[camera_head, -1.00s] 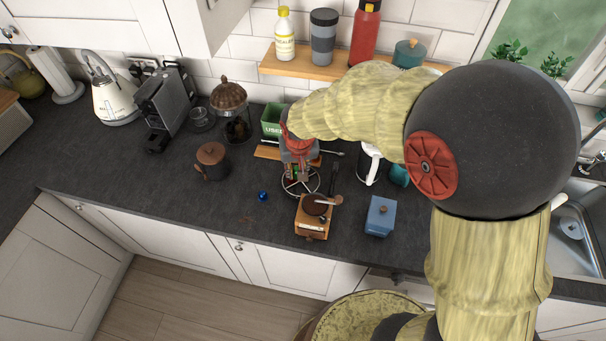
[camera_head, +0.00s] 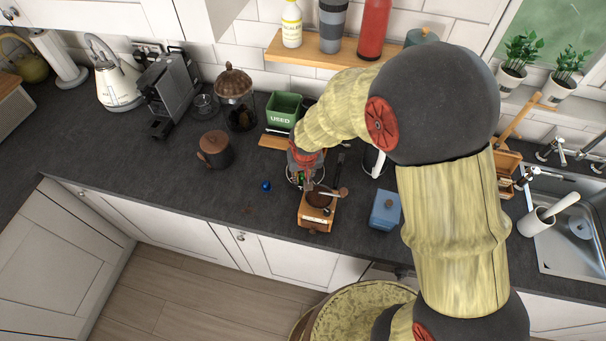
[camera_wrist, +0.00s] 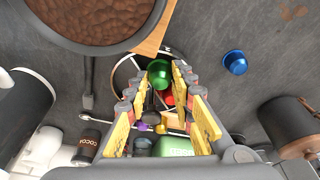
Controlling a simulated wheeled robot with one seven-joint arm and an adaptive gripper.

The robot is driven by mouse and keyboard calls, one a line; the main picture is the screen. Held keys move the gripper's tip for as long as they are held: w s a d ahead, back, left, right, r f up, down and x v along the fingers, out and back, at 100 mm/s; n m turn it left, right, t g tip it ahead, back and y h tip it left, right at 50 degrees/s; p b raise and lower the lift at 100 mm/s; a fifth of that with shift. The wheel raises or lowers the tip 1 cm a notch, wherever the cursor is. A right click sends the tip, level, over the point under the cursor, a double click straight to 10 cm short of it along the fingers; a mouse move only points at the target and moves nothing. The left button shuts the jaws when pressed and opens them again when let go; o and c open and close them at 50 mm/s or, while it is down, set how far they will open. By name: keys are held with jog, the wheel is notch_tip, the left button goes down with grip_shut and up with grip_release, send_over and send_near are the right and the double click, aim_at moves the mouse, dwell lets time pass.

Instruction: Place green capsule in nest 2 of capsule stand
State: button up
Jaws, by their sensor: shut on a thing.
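The green capsule (camera_wrist: 158,73) is between the fingertips of my gripper (camera_wrist: 157,80), which is shut on it. The capsule stand, a round wire frame (camera_wrist: 121,72), lies beyond the fingertips in the wrist view and is partly hidden by the capsule and fingers. A red capsule (camera_wrist: 168,100) shows just behind the green one. In the head view my gripper (camera_head: 303,176) is low over the stand (camera_head: 290,182), behind the coffee grinder. I cannot tell whether the green capsule touches the stand, nor which nest it is over.
A wooden coffee grinder (camera_head: 316,212) stands close in front of the stand. A blue capsule (camera_head: 265,185) lies on the worktop to the left. A brown canister (camera_head: 215,150), a green bin (camera_head: 283,110) and a blue box (camera_head: 385,210) stand around. The front-left worktop is clear.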

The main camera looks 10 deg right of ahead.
jog(key=shift+f+b, duration=0.4)
jog(key=shift+s+f, duration=0.1)
jog(key=shift+s+f, duration=0.1)
jog(key=o, duration=0.8)
jog(key=shift+d+f, duration=0.1)
jog(key=shift+f, duration=0.1)
jog(key=shift+r, duration=0.1)
